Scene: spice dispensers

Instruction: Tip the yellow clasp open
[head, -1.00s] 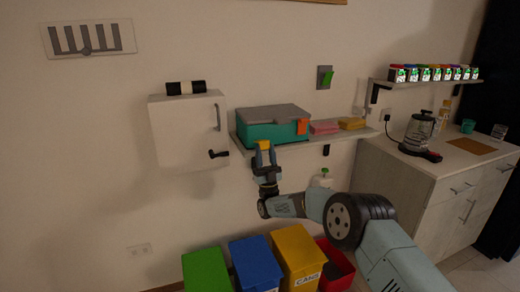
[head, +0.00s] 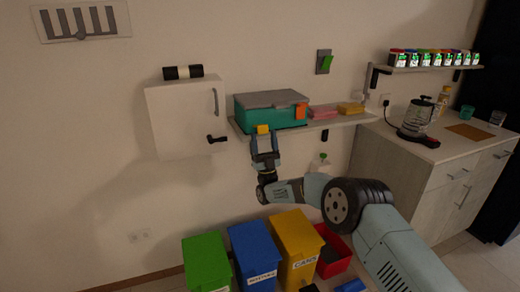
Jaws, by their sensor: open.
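A teal box (head: 280,117) with a grey lid (head: 272,99) sits on the wall shelf, its lid down. The yellow clasp (head: 263,129) is at the lower left of the box's front. An orange clasp (head: 302,111) is on the box's right front corner. My gripper (head: 264,138) is open and points up, with its fingertips just below and to either side of the yellow clasp. The view is too small to tell whether the fingers touch it.
Pink (head: 324,112) and yellow (head: 350,108) items lie on the shelf (head: 340,121) right of the box. Green (head: 205,258), blue (head: 254,250) and yellow (head: 296,240) bins stand below.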

